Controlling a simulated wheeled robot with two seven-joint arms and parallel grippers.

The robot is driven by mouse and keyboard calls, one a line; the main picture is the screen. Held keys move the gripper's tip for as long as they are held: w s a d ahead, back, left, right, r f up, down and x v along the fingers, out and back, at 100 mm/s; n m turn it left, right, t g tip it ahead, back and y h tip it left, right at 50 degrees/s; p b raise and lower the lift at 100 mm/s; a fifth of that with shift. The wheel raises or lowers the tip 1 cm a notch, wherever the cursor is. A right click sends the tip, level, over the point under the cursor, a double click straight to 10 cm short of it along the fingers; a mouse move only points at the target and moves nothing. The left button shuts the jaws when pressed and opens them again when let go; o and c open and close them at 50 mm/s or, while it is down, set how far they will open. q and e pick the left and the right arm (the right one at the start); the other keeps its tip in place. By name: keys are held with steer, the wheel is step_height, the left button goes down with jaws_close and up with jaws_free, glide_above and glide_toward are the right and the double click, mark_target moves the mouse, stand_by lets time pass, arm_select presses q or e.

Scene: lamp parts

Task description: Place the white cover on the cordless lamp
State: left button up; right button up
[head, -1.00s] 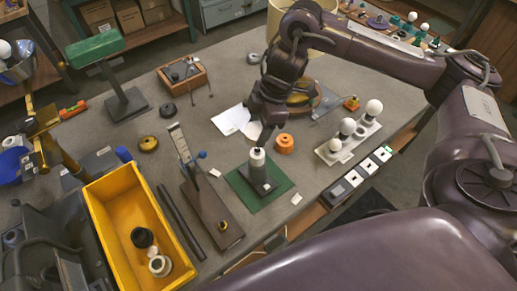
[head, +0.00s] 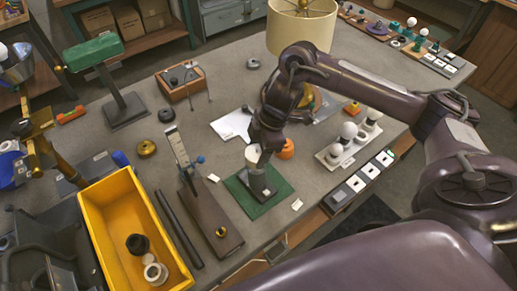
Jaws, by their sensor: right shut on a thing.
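The cordless lamp (head: 262,187) stands upright on a green mat (head: 278,205) near the table's front edge. Its dark square base and grey lower body show. My right gripper (head: 256,154) points down right above the lamp and is shut on the white cover (head: 252,155), whose pale side shows between and beside the fingers. The cover is at the lamp's top; the fingers hide the joint, so I cannot tell whether it is seated or just above. My left gripper is not in view.
An orange round part (head: 287,149) sits close behind the gripper. A rack with white bulbs (head: 349,131) is to the right. A brown board with an upright strip (head: 212,222) and a yellow bin (head: 110,225) are to the left. White paper (head: 232,125) lies behind.

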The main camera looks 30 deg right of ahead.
steer(key=o, duration=1)
steer(key=shift+f, duration=0.15)
steer(key=shift+c, duration=0.2)
steer(key=shift+r, duration=0.3)
steer(key=p+v, duration=0.3)
steer(key=v, duration=0.8)
steer(key=shift+r+p, duration=0.3)
steer(key=shift+r, duration=0.1)
steer(key=shift+s+d+f, duration=0.1)
